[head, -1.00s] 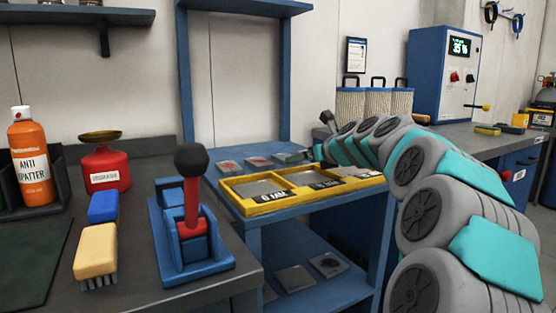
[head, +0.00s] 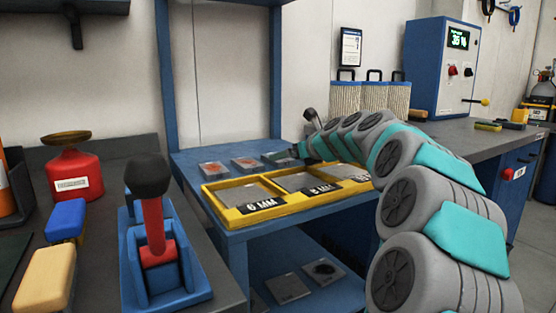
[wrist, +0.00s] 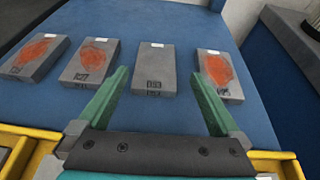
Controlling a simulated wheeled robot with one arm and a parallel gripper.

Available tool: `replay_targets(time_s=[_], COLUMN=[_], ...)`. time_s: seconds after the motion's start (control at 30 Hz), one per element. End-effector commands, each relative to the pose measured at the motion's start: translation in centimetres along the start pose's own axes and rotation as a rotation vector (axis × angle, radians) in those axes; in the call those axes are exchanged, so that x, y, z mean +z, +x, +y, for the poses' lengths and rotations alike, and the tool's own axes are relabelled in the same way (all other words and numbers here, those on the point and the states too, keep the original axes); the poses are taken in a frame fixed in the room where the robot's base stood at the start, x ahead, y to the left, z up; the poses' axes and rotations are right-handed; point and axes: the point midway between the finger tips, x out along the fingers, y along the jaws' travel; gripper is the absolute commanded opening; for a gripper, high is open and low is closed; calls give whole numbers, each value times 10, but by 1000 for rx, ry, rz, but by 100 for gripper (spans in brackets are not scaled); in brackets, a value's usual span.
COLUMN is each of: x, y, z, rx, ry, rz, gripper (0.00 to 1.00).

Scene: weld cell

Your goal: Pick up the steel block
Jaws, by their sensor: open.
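Several grey steel blocks lie in a row on the blue table. In the wrist view, one plain grey block (wrist: 153,70) with a small white tag and dark markings lies between and just ahead of my fingers. Two blocks with red-orange patches (wrist: 90,62) (wrist: 36,56) lie to its left, and another (wrist: 217,75) lies to its right. My gripper (wrist: 158,76) is open and empty, its green fingers pointing at the plain block. In the head view, my gripper (head: 284,155) is at the far side of the yellow tray, partly hidden by my arm.
A yellow tray (head: 228,217) with labelled compartments stands on the blue table (head: 200,172) in front of the blocks. A blue fixture with a red lever (head: 153,220), brushes and a red tin (head: 75,172) stand on the left bench. A blue cabinet (head: 425,75) stands back right.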

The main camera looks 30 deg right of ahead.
Motion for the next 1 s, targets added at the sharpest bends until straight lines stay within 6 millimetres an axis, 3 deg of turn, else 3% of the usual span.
replay_targets(time_s=[0.5,0.77,1.0], x=[10,10,10], y=[56,59,59], z=[7,6,6], rx=[3,1,1], ry=[0,0,0], rz=[2,0,1], gripper=[100,100,74])
